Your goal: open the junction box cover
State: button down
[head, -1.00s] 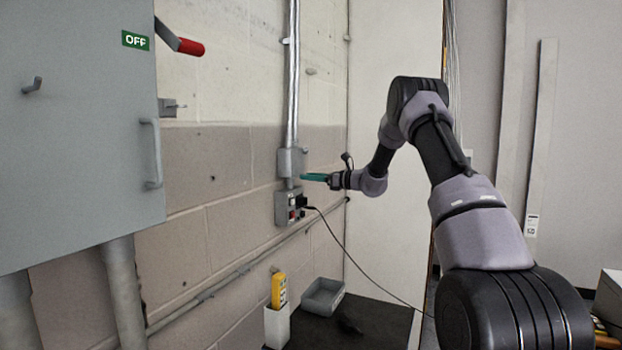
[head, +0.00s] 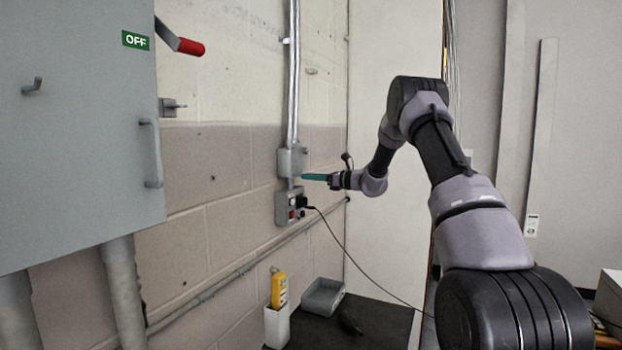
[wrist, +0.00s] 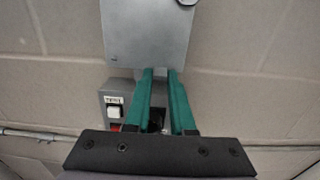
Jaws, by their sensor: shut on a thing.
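The junction box (head: 291,162) is a small grey box on the block wall, below a metal conduit. Its flat grey cover (wrist: 148,35) fills the upper middle of the wrist view, with a round knob (wrist: 187,2) at its upper right. My gripper (head: 304,177) reaches in from the right with green fingers, their tips at the box's lower edge. In the wrist view my gripper (wrist: 160,72) has its fingertips at the cover's bottom edge, a narrow gap between them. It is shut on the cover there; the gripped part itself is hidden. The cover looks closed.
A grey test box (head: 288,207) with a plugged-in black cable sits just below. A large grey cabinet (head: 80,120) with a red-handled lever (head: 190,47) stands at left. Below are a yellow meter (head: 279,290) in a white holder and a grey bin (head: 323,297) on a dark bench.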

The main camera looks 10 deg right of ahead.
aim_at(295, 158)
jog(key=shift+r, duration=0.1)
dwell(0.9)
notch_tip(295, 158, up, 2)
jog(key=n, duration=0.4)
jog(key=shift+r+n, duration=0.2)
jog(key=shift+n, duration=0.1)
jog(key=r+n, duration=0.1)
jog(key=n, duration=0.2)
jog(key=shift+s+a+r+n, duration=0.2)
jog(key=shift+s+r+n, duration=0.1)
jog(key=shift+r, duration=0.1)
jog(key=n, duration=0.1)
jog(key=s+r+n, duration=0.1)
jog(key=n, duration=0.1)
jog(key=shift+a+r+n, duration=0.25)
jog(key=shift+a+n, duration=0.05)
jog(key=shift+a, duration=0.05)
jog(key=shift+s+a+r+n, duration=0.2)
jog(key=shift+s+n, duration=0.1)
jog(key=shift+n, duration=0.5)
jog(key=shift+s+a+r+n, duration=0.15)
jog(key=shift+s+a+n, duration=0.15)
jog(key=shift+n, duration=0.5)
jog(key=shift+s+a+r+n, duration=0.2)
jog(key=shift+s+n, duration=0.1)
jog(key=shift+n, duration=0.5)
jog(key=c, duration=0.8)
grip_release()
jog(key=shift+o, duration=0.2)
